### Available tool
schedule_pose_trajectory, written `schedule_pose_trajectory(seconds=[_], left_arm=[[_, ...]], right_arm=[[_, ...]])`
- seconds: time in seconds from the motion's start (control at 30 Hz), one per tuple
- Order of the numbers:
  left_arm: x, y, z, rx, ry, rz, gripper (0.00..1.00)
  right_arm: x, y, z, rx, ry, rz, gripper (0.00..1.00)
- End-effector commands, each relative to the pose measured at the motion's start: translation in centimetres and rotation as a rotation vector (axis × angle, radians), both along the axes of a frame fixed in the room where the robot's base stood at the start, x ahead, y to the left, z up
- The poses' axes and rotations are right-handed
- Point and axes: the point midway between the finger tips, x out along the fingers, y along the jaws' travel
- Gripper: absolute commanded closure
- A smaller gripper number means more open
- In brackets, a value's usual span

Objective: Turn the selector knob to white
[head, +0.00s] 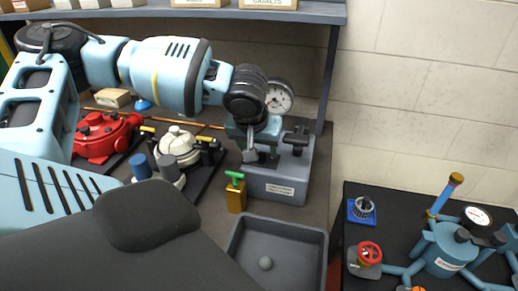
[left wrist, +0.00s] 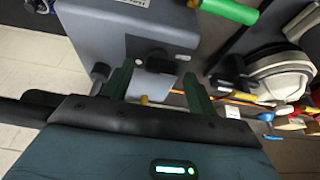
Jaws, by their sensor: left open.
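A grey box with a front label (head: 275,185) stands at the back of the workbench, with a dark handle (head: 297,138) on top. My left gripper (head: 252,152) is at its upper left, pointing down and open. In the left wrist view, a black knob (left wrist: 158,61) on the grey box's face (left wrist: 125,35) shows beyond and between the open fingers (left wrist: 158,88). I see no grip on it. A black dial knob with a pale ring (head: 363,207) sits on a blue plate on the right table. I cannot tell any knob's colour setting. My right gripper is out of view.
A round gauge (head: 279,96) stands behind my left gripper. A brass block with a green handle (head: 236,192) and a grey tray (head: 318,241) are in front of the box.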

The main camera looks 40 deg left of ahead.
Motion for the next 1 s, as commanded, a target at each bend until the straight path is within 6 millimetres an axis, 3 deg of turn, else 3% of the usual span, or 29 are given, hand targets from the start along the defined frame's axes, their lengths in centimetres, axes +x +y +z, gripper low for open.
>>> schedule_pose_trajectory(seconds=[0.4, 0.77, 1.0], left_arm=[[0.32, 0.16, -0.84, 0.000, -0.001, 0.000, 0.42], [0.31, 0.16, -0.83, 0.000, -0.001, 0.000, 0.86], [0.30, 0.20, -0.82, 0.001, -0.001, -0.022, 0.86]], right_arm=[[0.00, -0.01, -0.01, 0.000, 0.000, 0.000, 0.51], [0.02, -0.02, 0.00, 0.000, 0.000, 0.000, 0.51], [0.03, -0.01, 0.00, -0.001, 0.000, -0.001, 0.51]])
